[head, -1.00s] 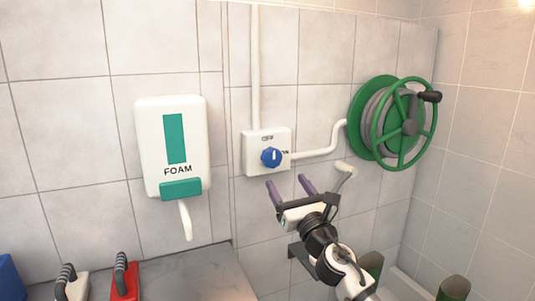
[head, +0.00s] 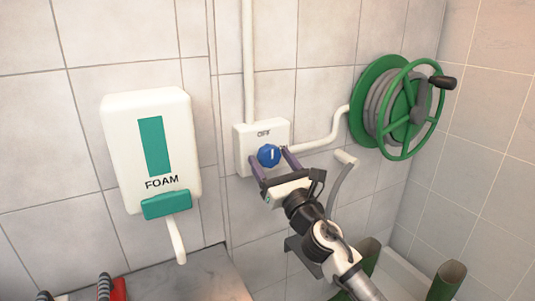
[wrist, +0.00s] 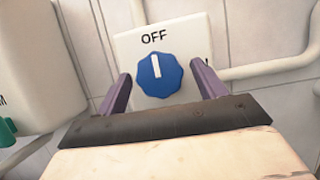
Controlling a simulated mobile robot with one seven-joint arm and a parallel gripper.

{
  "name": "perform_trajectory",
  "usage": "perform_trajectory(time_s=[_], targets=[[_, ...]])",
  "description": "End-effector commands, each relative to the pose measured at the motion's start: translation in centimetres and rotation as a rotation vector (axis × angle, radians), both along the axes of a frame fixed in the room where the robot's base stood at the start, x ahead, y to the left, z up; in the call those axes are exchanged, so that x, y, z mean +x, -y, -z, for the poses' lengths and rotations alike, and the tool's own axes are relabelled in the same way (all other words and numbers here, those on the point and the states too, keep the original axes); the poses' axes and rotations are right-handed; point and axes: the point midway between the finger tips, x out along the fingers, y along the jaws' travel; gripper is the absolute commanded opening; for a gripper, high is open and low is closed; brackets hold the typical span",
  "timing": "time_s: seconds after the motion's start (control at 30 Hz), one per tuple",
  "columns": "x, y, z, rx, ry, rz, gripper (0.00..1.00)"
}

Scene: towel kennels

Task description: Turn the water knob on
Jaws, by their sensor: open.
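The blue water knob (head: 268,155) sits on a white wall box (head: 243,136) marked OFF at its top. In the wrist view the knob (wrist: 158,75) has a white pointer line aimed up at the OFF label. My gripper (head: 268,161) is open, with its two purple fingers reaching toward the box, one on each side of the knob. In the wrist view the fingers of my gripper (wrist: 159,82) flank the knob with a gap on both sides. The lettering on the right of the box is mostly hidden by the right finger.
A white FOAM dispenser (head: 150,140) hangs on the wall to the left. A green hose reel (head: 405,110) is mounted to the right, joined to the box by a white pipe (head: 318,143). Green tubes (head: 447,281) stand at the lower right.

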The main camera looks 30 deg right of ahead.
Motion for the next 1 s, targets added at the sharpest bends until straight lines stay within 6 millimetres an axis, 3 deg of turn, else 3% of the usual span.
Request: perform_trajectory(time_s=[0.33, 0.67, 1.0], targets=[[-0.08, -0.01, -0.04, 0.000, 0.000, 0.000, 0.68], [-0.07, -0.01, -0.05, 0.000, 0.000, 0.000, 0.26], [-0.06, -0.08, 0.06, 0.053, 0.004, 0.000, 0.26]])
